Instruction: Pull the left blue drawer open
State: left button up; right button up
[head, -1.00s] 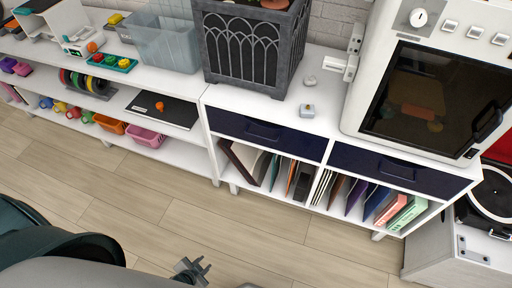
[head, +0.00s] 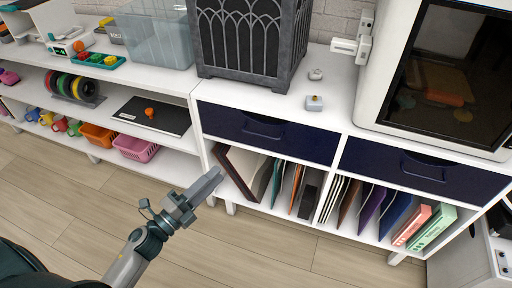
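The left blue drawer (head: 225,121) is in the middle of the head view, in the white cabinet (head: 338,121). It is shut, its dark navy front flush with the cabinet, with a recessed-looking handle (head: 263,129) at its centre. My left gripper (head: 214,176) is below and to the left of this drawer, in front of the shelf of folders, apart from the handle. It holds nothing that I can see; its fingers overlap in this view, so the gap between them is unclear. My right gripper is out of view.
A second blue drawer (head: 380,163) to the right is shut. Folders and books (head: 243,167) stand on the open shelf below. A dark lantern-like box (head: 240,40) and a white machine (head: 385,60) stand on top. The wood floor (head: 285,255) in front is clear.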

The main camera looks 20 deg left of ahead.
pick_arm(q)
jog(key=shift+s+d+r, duration=0.1)
jog(key=shift+d+r, duration=0.05)
jog(key=shift+r, duration=0.2)
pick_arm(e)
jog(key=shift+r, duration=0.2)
pick_arm(q)
notch_tip(320, 180, up, 3)
jog(key=p, duration=0.2)
send_over(255, 139)
jog(key=s+d, duration=0.2)
jog(key=s, duration=0.3)
jog(key=shift+a+f, duration=0.1)
jog(key=shift+a, duration=0.1)
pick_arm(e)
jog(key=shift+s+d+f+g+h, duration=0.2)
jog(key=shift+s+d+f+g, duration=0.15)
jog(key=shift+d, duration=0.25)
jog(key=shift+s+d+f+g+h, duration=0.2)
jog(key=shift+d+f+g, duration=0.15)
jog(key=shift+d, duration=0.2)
pick_arm(q)
grip_shut()
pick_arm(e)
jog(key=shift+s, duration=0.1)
